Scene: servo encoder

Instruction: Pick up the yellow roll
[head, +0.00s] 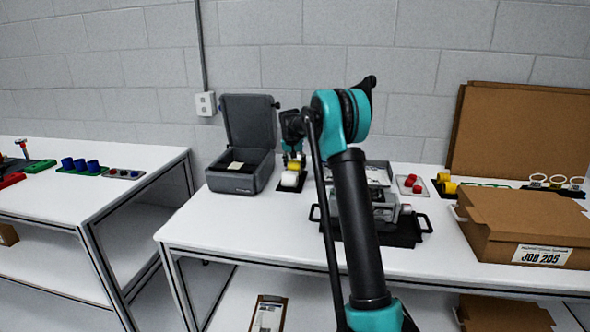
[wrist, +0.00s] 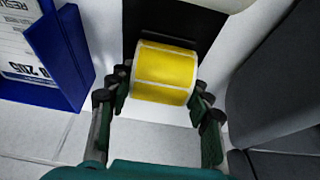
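The yellow roll (wrist: 165,72) lies at the centre of the wrist view, on a black stand (wrist: 200,22). In the head view the yellow roll (head: 294,165) shows just behind a white roll (head: 289,179), beneath my gripper (head: 292,156). In the wrist view my gripper (wrist: 161,88) has one finger on each side of the yellow roll's near end. The fingers are apart, with a narrow gap at the left; contact at the right is unclear. The roll appears to rest on the stand.
An open grey case (head: 238,175) stands close left of the rolls. A blue holder with a label (wrist: 62,55) is near the left finger. A black tray with a device (head: 408,228), a cardboard box (head: 520,225) and other yellow rolls (head: 448,185) are farther right.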

